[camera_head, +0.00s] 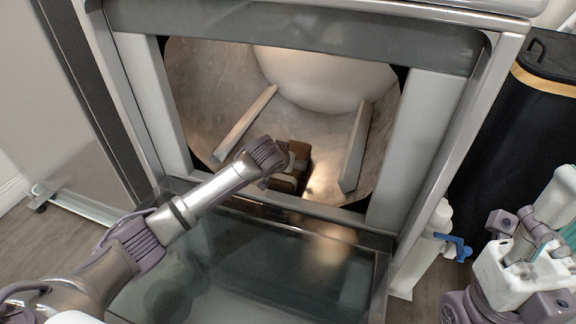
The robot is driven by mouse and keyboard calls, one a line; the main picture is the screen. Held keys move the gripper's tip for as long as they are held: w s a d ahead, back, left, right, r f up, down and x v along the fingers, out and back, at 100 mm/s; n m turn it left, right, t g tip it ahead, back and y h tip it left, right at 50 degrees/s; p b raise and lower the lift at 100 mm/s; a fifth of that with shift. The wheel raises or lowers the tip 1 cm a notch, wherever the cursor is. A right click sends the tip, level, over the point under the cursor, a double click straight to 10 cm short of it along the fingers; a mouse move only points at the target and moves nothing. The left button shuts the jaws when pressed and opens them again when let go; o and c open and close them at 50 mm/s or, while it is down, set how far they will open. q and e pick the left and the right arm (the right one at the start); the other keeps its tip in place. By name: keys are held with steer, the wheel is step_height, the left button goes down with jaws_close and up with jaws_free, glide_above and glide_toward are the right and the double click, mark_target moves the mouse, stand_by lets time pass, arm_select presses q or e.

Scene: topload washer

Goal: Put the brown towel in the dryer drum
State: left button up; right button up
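The dryer drum (215,75) is open in front of me, with its metal inner wall in view. A small brown item (300,153), seemingly the brown towel, shows low inside the drum near its front lip. My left arm reaches in from the left over the lowered door. My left gripper (286,182) is at the drum mouth, right by the brown item. The wrist hides part of both, and I cannot tell whether its fingers hold the item. My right arm is folded at the lower right, outside the dryer; its fingertips cannot be made out clearly.
The dryer door (240,265) is folded down below the opening, its glass facing up. Two straight fins (356,150) and a white bulge (325,78) are inside the drum. A white bottle with a blue part (435,235) and a black bin (520,130) stand at the right.

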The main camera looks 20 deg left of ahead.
arm_select(q)
steer(key=o, duration=1.4)
